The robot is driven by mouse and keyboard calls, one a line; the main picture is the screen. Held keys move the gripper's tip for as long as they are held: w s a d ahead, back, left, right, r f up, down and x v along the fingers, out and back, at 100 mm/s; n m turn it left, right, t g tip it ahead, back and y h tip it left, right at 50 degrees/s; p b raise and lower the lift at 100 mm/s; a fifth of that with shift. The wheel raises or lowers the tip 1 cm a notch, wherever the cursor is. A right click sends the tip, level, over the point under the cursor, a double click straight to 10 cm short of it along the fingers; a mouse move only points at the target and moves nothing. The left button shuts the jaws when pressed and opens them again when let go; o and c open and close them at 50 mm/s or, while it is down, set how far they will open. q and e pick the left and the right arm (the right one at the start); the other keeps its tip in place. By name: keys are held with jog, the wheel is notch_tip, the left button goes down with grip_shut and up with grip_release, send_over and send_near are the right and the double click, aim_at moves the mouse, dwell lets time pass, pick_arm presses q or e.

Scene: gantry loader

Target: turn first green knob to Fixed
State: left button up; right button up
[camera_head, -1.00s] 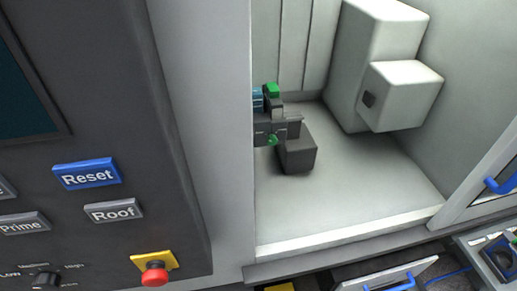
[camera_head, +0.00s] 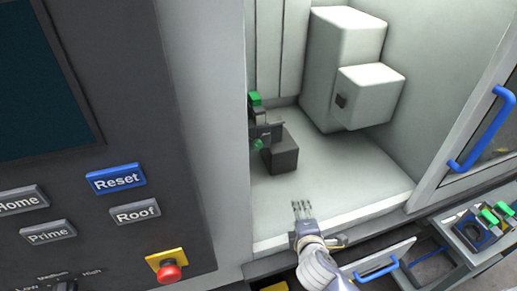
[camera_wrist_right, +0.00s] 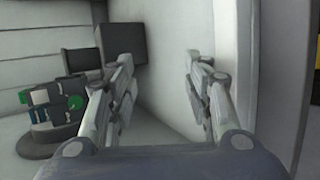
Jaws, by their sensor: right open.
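A dark fixture inside the white machine chamber carries an upper green part (camera_head: 254,98) and a lower green knob (camera_head: 257,144). The wall edge at left hides part of the fixture. In the right wrist view a round green knob (camera_wrist_right: 75,102) shows at left, with another green part (camera_wrist_right: 22,96) beyond it. I cannot read any label by the knobs. My right gripper (camera_head: 302,206) is open and empty over the chamber's front floor, apart from the fixture. In its wrist view the fingers (camera_wrist_right: 158,62) stand wide apart. My left gripper is not in view.
A grey block (camera_head: 281,156) sits beside the fixture, and a white boxy housing (camera_head: 345,65) stands behind. A control panel with a red stop button (camera_head: 170,272) fills the left. A drawer at right holds more green-topped parts (camera_head: 489,216). The chamber floor is clear right of the block.

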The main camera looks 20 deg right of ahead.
aim_at(259, 146)
jog(key=w+a+r+n+t+y, duration=0.5)
jog(key=w+r+n, duration=0.45)
jog(key=n, duration=0.85)
jog(key=shift+t+h, duration=0.3)
jog(key=shift+t, duration=0.4)
jog(key=w, duration=0.3)
jog(key=w+p, duration=0.1)
jog(key=w, duration=0.3)
jog(key=w+a, duration=0.1)
jog(key=w, duration=0.3)
jog(key=shift+w+f, duration=0.2)
jog(key=shift+w, duration=0.05)
jog(key=shift+c, duration=0.5)
jog(key=c, duration=1)
